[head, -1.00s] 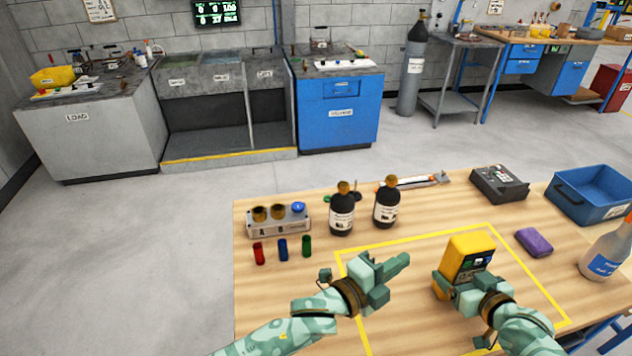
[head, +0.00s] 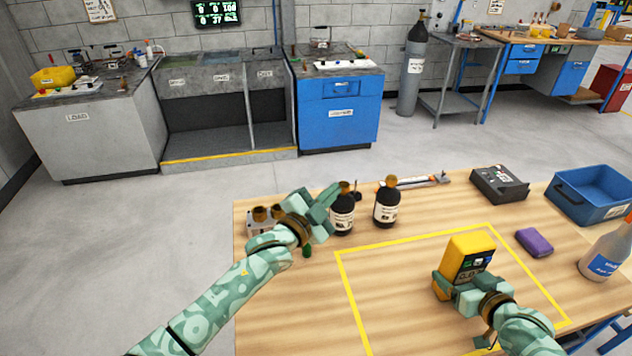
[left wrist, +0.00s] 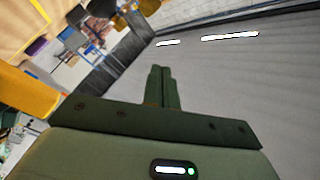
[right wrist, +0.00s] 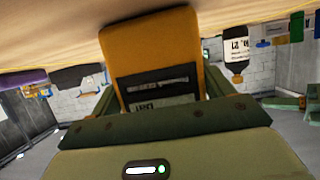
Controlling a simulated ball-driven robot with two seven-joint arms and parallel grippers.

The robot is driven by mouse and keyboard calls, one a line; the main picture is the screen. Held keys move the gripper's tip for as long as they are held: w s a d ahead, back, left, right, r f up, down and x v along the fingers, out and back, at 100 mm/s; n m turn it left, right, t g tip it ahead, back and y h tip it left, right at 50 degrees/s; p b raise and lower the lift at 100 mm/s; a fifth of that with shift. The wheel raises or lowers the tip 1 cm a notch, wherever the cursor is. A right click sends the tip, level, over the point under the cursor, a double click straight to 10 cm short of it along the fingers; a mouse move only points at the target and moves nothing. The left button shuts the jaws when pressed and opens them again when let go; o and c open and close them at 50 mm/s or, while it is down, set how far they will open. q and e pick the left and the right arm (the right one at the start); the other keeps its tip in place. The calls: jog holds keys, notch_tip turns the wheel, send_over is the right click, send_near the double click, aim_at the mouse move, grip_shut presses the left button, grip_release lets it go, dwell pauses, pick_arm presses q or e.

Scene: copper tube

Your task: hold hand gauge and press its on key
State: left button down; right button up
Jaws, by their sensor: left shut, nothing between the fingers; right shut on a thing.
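The yellow hand gauge (head: 469,257) stands upright above the right part of the yellow-lined area, its dark face with a small screen partly showing. My right gripper (head: 462,290) is shut on its lower part; the gauge fills the middle of the right wrist view (right wrist: 155,60). I cannot make out its on key. My left gripper (head: 328,203) is shut and empty, well to the left of the gauge, in front of the left dark bottle and the grey rack. In the left wrist view its fingers (left wrist: 160,88) are together with nothing between them.
Two dark bottles, left (head: 342,215) and right (head: 387,205), stand behind the marked area. The rack (head: 262,217) is partly hidden by my left arm. A purple block (head: 534,242), a white spray bottle (head: 606,250) and a blue bin (head: 592,195) are at the right. The marked area's left part is clear.

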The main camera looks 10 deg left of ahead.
pick_arm(q)
jog(key=shift+w+a+r+n+t+y, duration=0.3)
jog(key=shift+w+a+n, duration=0.25)
jog(key=shift+a, duration=0.3)
jog(key=shift+w+a+r+n+t+y, duration=0.2)
jog(key=shift+w+a+r+n, duration=0.15)
jog(key=shift+w+a+n, duration=0.35)
pick_arm(e)
jog(key=shift+s+f, duration=0.1)
jog(key=shift+f, duration=0.15)
pick_arm(q)
jog(key=shift+s+a, duration=0.1)
jog(key=shift+s, duration=0.1)
pick_arm(e)
jog(key=o, duration=1.2)
pick_arm(q)
jog(key=shift+w+f, duration=0.1)
jog(key=shift+w, duration=0.05)
pick_arm(e)
jog(key=shift+o, duration=0.3)
